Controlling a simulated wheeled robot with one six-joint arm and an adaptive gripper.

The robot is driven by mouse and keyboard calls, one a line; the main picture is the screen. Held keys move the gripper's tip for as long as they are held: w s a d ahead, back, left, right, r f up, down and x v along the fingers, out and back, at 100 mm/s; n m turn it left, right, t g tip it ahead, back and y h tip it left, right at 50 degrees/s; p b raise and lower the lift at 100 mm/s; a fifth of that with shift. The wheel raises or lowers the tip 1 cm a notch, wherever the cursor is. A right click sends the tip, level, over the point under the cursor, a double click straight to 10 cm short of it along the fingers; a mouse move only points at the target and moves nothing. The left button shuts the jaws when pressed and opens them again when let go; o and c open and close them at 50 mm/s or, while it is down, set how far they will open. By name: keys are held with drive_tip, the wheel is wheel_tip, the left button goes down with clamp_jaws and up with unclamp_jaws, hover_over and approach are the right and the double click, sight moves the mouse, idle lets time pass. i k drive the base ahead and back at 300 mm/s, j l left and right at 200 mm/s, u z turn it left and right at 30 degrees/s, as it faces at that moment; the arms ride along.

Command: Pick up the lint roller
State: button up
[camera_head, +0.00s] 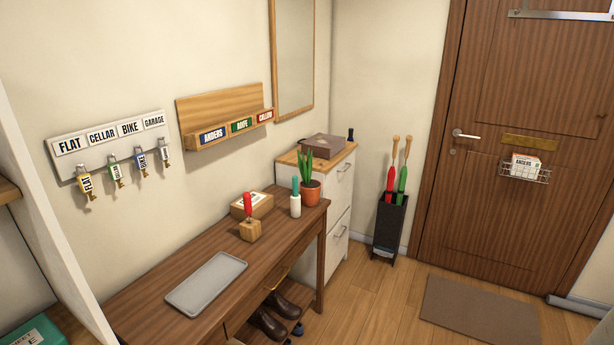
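What looks like the lint roller (295,205) stands upright near the far end of the brown wooden table (172,285). It has a white cylinder below and a teal handle on top. It is just left of the potted plant (310,192) and right of a cardboard box (253,204). My gripper is not in view.
A grey tray (206,283) lies on the table's near part. A white cabinet (338,190) stands behind the table's far end. Keys hang from a wall rack (110,142). Dark shoes (268,325) are under the table.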

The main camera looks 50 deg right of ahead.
sight(295, 198)
drive_tip(key=i+l+z, duration=0.35)
drive_tip(key=i+l, duration=0.2)
drive_tip(key=i+l+z, duration=0.35)
drive_tip(key=i, duration=0.25)
